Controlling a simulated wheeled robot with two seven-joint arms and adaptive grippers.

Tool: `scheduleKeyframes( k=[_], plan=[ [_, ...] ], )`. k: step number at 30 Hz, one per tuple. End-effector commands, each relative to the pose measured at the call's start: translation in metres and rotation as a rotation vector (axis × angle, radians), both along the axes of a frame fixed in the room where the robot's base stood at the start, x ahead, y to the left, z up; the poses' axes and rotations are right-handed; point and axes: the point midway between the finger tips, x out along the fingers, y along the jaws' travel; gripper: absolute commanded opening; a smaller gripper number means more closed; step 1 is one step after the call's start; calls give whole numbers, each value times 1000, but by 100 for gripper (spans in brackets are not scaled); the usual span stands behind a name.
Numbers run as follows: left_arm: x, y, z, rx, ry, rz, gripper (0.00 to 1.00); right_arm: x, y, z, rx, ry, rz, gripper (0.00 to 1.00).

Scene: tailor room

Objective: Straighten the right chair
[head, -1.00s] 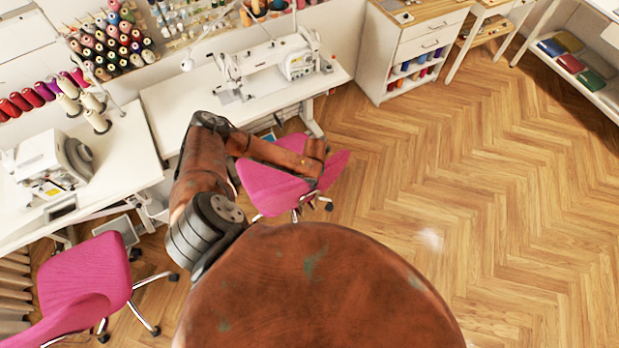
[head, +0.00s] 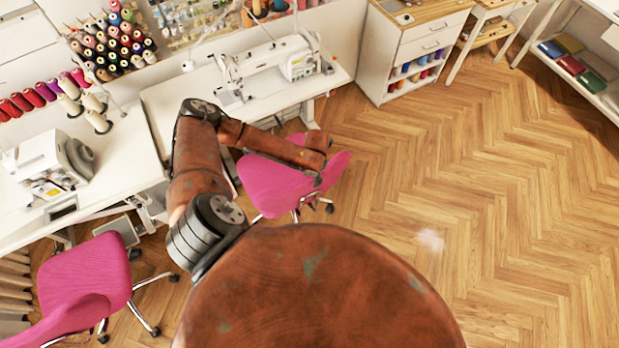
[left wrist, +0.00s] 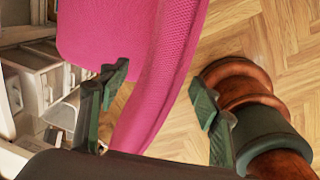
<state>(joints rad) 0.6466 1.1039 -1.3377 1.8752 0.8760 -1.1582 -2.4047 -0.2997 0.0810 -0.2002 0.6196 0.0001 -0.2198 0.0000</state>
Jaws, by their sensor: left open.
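The right chair, pink, stands at the sewing desk in the head view, its seat (head: 268,187) left of its backrest (head: 336,171). My left arm reaches over it, covering part of the seat. In the head view my left gripper is mostly hidden below the end of the arm. In the left wrist view my left gripper (left wrist: 161,104) is open, its two fingers apart. The pink backrest (left wrist: 172,75) runs between and beyond the fingers; I cannot tell whether they touch it. My right gripper is in neither view.
A white desk with a sewing machine (head: 272,66) stands behind the chair. A second pink chair (head: 85,275) is at the lower left, by another desk (head: 118,160). A white drawer cabinet (head: 412,45) stands at the back.

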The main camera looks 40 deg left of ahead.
Motion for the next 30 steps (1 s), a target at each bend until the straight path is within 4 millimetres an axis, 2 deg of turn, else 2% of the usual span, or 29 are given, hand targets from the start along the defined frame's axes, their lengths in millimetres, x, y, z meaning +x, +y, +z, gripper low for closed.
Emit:
scheduleKeyframes(
  k=[3, 10, 30],
  plan=[
    [0, -2, 25, 0, -2, -1, 58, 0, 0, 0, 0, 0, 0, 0],
    [-3, -6, 50, 0, 1, 1, 58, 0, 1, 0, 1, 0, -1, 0],
    [-4, -9, 53, -3, 1, 4, 58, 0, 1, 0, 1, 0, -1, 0]
  ],
)
